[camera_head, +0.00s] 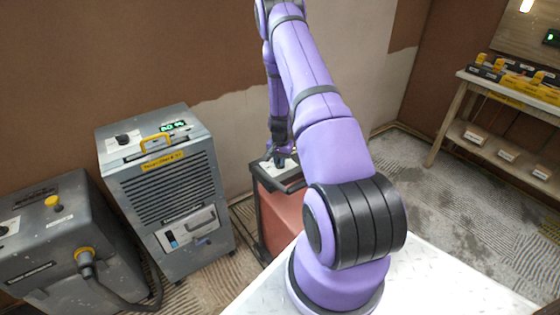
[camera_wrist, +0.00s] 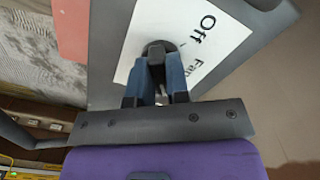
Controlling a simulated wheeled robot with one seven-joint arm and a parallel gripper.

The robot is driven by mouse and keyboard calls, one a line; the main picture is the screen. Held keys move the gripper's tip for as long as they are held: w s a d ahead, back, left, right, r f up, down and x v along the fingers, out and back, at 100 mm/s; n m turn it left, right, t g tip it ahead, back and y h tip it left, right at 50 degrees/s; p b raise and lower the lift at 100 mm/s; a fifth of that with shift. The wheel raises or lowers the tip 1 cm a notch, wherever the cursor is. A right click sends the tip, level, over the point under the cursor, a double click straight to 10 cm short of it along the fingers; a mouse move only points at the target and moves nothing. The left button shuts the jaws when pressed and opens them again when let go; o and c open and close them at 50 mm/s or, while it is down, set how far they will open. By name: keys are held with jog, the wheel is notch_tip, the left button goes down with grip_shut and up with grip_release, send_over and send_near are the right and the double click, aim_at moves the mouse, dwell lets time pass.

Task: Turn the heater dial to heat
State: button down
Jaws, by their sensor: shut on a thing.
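The heater (camera_head: 277,220) is a reddish box with a dark grey frame, standing against the wall and partly hidden behind my arm. Its top also shows in the wrist view (camera_wrist: 115,20), with a white label plate (camera_wrist: 190,18) reading "Off" and "Fan". No "Heat" word is visible there. The dark round dial (camera_wrist: 158,46) sits on this plate. My gripper (camera_wrist: 160,62) is shut on the dial, with a blue-grey finger on each side. The dial's pointer is hidden, so I cannot tell its setting. In the head view my gripper (camera_head: 281,158) is above the heater's top.
A grey dehumidifier-like unit (camera_head: 165,190) with a yellow handle and dial stands left of the heater. A grey machine with a hose (camera_head: 60,235) is at far left. A wooden shelf bench (camera_head: 510,125) stands right. Floor between is open.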

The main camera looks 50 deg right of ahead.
jog(key=shift+m, duration=0.6)
jog(key=c, duration=1.1)
grip_release()
jog(key=shift+r, duration=0.15)
notch_tip(320, 180, up, 10)
jog(key=shift+r, duration=0.25)
